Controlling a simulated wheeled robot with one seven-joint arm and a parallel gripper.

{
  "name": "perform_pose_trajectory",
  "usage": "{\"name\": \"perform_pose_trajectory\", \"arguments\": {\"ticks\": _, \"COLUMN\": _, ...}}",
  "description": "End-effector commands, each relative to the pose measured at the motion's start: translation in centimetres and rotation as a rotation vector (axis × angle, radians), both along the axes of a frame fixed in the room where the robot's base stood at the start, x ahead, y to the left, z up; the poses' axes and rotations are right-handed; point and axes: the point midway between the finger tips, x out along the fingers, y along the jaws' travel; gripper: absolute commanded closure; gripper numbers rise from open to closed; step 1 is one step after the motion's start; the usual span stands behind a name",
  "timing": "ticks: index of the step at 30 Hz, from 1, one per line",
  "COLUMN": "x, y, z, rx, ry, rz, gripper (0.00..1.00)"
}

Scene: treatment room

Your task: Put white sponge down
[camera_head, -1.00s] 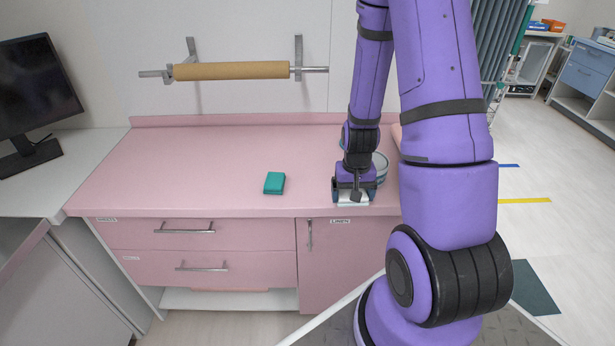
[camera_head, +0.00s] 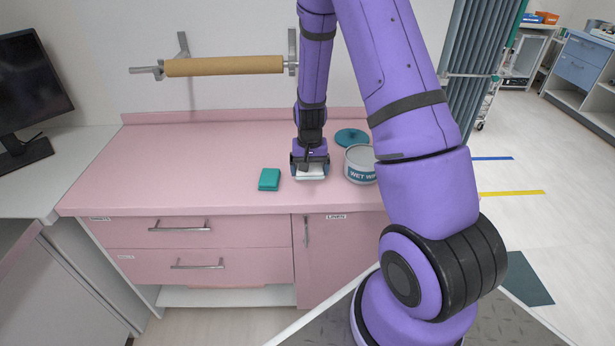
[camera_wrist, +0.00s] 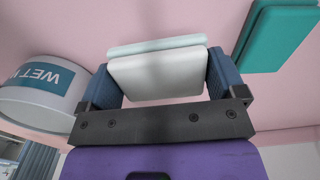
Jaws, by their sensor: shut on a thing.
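My gripper (camera_head: 310,172) is shut on the white sponge (camera_wrist: 160,74), holding it by its two sides between blue finger pads. In the head view the white sponge (camera_head: 311,177) shows low at the fingertips, over the pink counter (camera_head: 215,160). In the wrist view a paler, greenish-white layer shows along the sponge's far edge; I cannot tell if it is part of the sponge or a second piece. I cannot tell if the sponge touches the counter. A teal sponge (camera_head: 269,179) lies flat just left of my gripper, and shows in the wrist view (camera_wrist: 278,36).
An open wet wipes tub (camera_head: 360,165) stands close to the right of my gripper. Its teal lid (camera_head: 352,137) lies behind it. A paper roll (camera_head: 222,66) hangs on the wall. The counter's left part is clear.

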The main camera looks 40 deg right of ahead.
Motion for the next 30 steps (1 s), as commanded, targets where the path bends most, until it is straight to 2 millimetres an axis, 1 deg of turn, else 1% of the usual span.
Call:
{"name": "perform_pose_trajectory", "arguments": {"ticks": 4, "x": 1.0, "y": 0.3, "z": -0.2, "rx": 0.001, "ry": 0.002, "rz": 0.001, "gripper": 0.36}}
{"name": "perform_pose_trajectory", "arguments": {"ticks": 9, "x": 0.8, "y": 0.2, "z": -2.8, "rx": 0.001, "ry": 0.003, "rz": -0.001, "gripper": 0.36}}
{"name": "perform_pose_trajectory", "arguments": {"ticks": 12, "x": 0.8, "y": 0.2, "z": -3.6, "rx": 0.000, "ry": 0.002, "rz": 0.000, "gripper": 0.36}}
{"name": "perform_pose_trajectory", "arguments": {"ticks": 23, "x": 0.8, "y": 0.2, "z": -3.9, "rx": 0.001, "ry": 0.001, "rz": 0.000, "gripper": 0.36}}
{"name": "perform_pose_trajectory", "arguments": {"ticks": 24, "x": 0.8, "y": 0.2, "z": -3.9, "rx": 0.000, "ry": 0.000, "rz": 0.000, "gripper": 0.06}}
{"name": "perform_pose_trajectory", "arguments": {"ticks": 25, "x": 0.8, "y": 0.2, "z": -3.9, "rx": 0.000, "ry": 0.000, "rz": 0.000, "gripper": 0.00}}
{"name": "perform_pose_trajectory", "arguments": {"ticks": 30, "x": 0.8, "y": 0.2, "z": -3.9, "rx": 0.001, "ry": 0.001, "rz": 0.000, "gripper": 0.00}}
